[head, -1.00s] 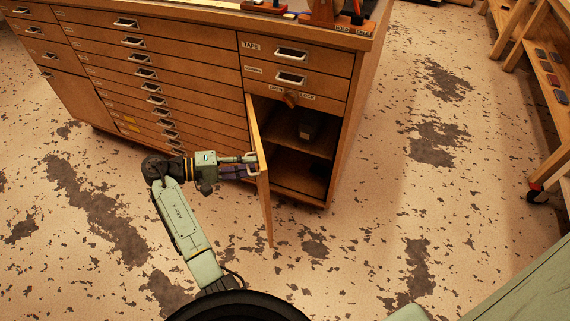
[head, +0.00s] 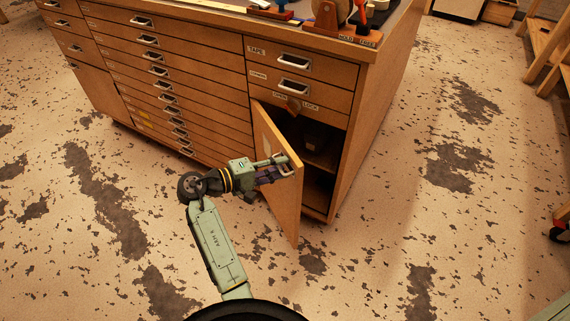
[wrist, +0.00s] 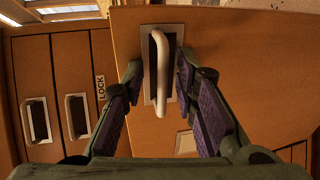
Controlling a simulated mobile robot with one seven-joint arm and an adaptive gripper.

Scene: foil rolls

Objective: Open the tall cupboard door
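The wooden cupboard door (head: 283,205), low at the cabinet's right end, stands partly open, hinged on its left. Its pale bar handle (wrist: 161,70) stands before a dark recess with a light plate. My gripper (wrist: 157,78) is at the door's outer face, near its free edge; it also shows in the head view (head: 285,168). Its purple-padded fingers are open, one on each side of the handle, with gaps visible on both sides. Whether the fingertips touch the door cannot be told.
Narrow drawers (head: 165,98) fill the cabinet left of the door. A knob (head: 293,106) sits above the opening, between OPEN and LOCK labels. The dark cupboard inside (head: 320,150) has a shelf. Floor in front is clear; a wooden rack (head: 548,60) stands far right.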

